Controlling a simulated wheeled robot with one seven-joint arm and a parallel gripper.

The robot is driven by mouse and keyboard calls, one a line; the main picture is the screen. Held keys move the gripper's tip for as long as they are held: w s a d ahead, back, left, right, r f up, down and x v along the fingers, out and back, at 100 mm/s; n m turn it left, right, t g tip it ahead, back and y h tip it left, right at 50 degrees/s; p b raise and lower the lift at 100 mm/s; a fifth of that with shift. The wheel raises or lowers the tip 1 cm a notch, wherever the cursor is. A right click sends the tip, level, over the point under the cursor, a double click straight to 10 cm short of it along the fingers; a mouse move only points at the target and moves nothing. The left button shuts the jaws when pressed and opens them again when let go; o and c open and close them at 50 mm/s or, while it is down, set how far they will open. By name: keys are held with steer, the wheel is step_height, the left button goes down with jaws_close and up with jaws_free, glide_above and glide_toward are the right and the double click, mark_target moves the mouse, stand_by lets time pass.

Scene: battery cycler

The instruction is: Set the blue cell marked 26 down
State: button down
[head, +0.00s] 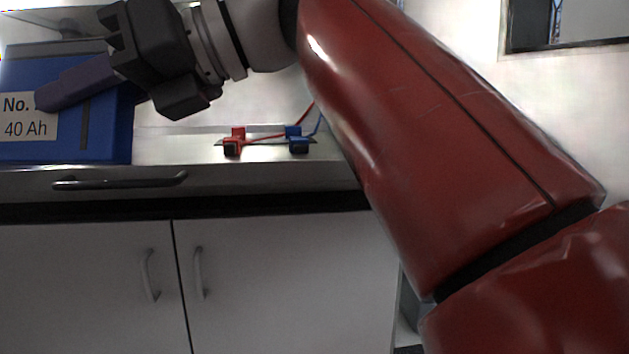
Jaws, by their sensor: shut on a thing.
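The blue cell (106,137) is at the left of the head view, upright and partly cut off by the picture's left edge. Its white label reads "No." and "40 Ah"; my finger covers the number, so I cannot read it. My gripper (72,88) reaches in from the right and is shut on the cell, with one dark finger across its near face. The other finger is mostly hidden. The cell's bottom edge shows near the front edge of the bench top (180,150); I cannot tell whether it touches the surface.
A red clip (232,142) and a blue clip (297,141) with leads lie on the bench right of the cell. Below are a drawer handle (120,181) and white cupboard doors (85,270). My red arm covers the right side. Bare bench shows between cell and clips.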

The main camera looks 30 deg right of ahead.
steer(key=w+d+f+m+t, duration=0.1)
steer(key=w+d+f, duration=0.4)
steer(key=f, duration=1.9)
steer(key=w+d+f+m+t+h, duration=0.1)
steer(key=w+d+f, duration=0.4)
steer(key=f, duration=2)
steer(key=w+d+f+t, duration=0.1)
steer(key=w+d+f, duration=0.4)
steer(key=f, duration=2)
steer(key=w, duration=0.3)
steer(key=shift+w+d+m+h, duration=0.25)
steer(key=shift+d+m+h, duration=0.05)
steer(key=shift+m, duration=0.1)
steer(key=shift+s, duration=0.1)
